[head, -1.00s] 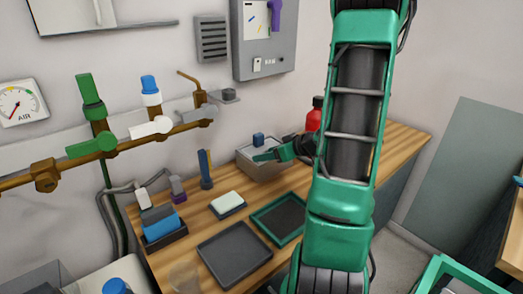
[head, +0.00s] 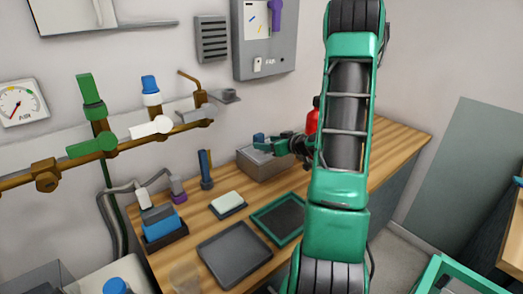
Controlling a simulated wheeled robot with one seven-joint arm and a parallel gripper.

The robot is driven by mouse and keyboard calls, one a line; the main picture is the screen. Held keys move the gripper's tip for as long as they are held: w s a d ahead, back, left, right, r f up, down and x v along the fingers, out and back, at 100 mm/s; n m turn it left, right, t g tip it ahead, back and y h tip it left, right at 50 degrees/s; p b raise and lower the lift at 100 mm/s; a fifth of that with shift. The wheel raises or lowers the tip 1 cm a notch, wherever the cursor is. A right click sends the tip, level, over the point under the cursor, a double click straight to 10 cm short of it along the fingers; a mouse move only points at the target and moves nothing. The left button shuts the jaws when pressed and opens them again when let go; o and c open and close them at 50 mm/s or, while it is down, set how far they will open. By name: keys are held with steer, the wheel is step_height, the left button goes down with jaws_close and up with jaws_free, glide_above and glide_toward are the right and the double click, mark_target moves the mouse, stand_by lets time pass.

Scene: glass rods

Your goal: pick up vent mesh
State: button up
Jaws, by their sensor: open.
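I cannot surely tell which thing is the vent mesh. A dark panel in a green frame (head: 280,218) lies flat on the wooden bench, and a grey slatted vent (head: 211,39) is fixed to the wall. My gripper (head: 264,147) is open, its green fingers pointing left over the grey box (head: 266,168) at the back of the bench. A small blue thing (head: 258,138) shows just behind the fingers. The inside of the box is mostly hidden. My gripper is apart from the green-framed panel and the wall vent.
A dark grey tray (head: 235,255), a pale block on a dark base (head: 227,205) and a blue-and-black holder (head: 163,232) stand on the wooden bench (head: 402,140). A red bottle (head: 313,118) is partly behind my arm. Pipes with valves (head: 150,128) run along the wall.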

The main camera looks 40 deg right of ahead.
mark_target(261, 141)
steer(key=shift+x, duration=1.7)
steer(key=shift+w+r, duration=0.1)
steer(key=shift+r, duration=0.05)
steer(key=c, duration=1.3)
steer(key=shift+o, duration=0.2)
steer(key=shift+r, duration=0.1)
